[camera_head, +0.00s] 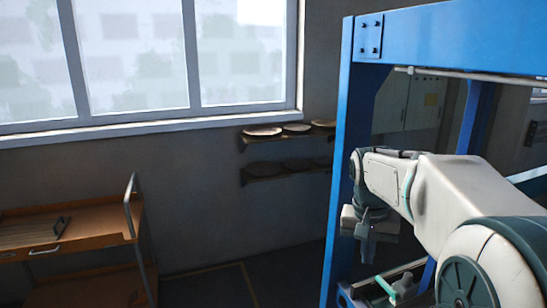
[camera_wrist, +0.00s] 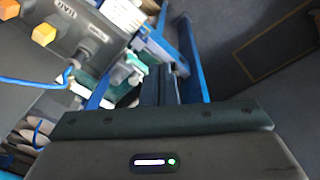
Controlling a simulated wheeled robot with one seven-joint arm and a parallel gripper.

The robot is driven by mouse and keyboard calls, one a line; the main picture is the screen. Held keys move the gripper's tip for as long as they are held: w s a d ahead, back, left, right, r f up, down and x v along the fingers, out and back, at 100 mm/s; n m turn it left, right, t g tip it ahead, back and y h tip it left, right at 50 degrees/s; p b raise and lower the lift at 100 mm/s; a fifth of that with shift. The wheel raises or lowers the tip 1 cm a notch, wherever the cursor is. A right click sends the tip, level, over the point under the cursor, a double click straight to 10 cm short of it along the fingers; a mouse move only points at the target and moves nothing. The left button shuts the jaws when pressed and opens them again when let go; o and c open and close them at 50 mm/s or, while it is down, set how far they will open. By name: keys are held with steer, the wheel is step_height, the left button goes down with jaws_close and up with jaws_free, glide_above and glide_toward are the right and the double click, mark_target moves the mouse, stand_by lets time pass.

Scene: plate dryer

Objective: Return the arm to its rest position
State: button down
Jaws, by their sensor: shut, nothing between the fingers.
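My white and dark-teal arm (camera_head: 455,188) reaches in from the lower right, in front of the blue frame. My gripper (camera_head: 367,256) hangs down at the end of the arm, close to the blue upright in the picture. In the wrist view, my gripper's two dark fingers (camera_wrist: 159,84) lie side by side, shut, with nothing between them. My gripper holds nothing.
A blue frame (camera_head: 352,130) stands around and behind the arm. Wall shelves (camera_head: 285,172) carry several plates. A wooden cart (camera_head: 75,235) stands at the left. The wrist view shows a grey box with orange buttons (camera_wrist: 43,35) and a blue cable. Open floor lies beyond.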

steer(key=s+a+f+n+t, duration=0.1)
steer(key=s+a+f+n, duration=0.1)
steer(key=s, duration=0.7)
steer(key=s+a+f+n+t+y, duration=0.1)
steer(key=s+a+f+n+t, duration=0.1)
steer(key=s, duration=0.7)
steer(key=shift+a+f, duration=0.65)
steer(key=shift+f, duration=0.15)
